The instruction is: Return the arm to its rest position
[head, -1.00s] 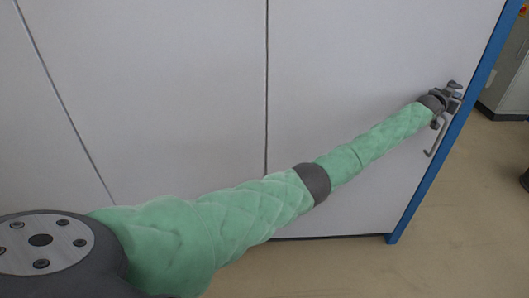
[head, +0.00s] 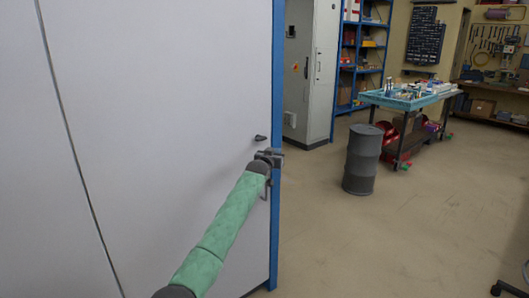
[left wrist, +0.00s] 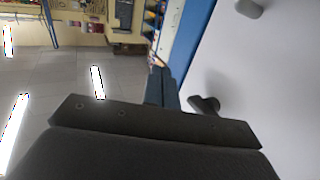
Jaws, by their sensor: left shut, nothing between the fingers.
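My left arm, in a green quilted sleeve, reaches up from the bottom in the head view. My left gripper (head: 274,157) is shut and empty, close in front of the blue edge of the white panel. In the left wrist view the dark fingers (left wrist: 160,88) are together. A dark handle (left wrist: 205,104) on the white panel lies just right of them, and I cannot tell whether they touch. My right gripper is not in view.
The white panel (head: 160,130) with its blue edge (head: 277,80) fills the left side. To the right are a grey drum (head: 362,160), a workbench with a light-blue top (head: 412,99), a grey cabinet (head: 312,70) and blue shelves (head: 362,55). The floor (head: 400,240) between is open.

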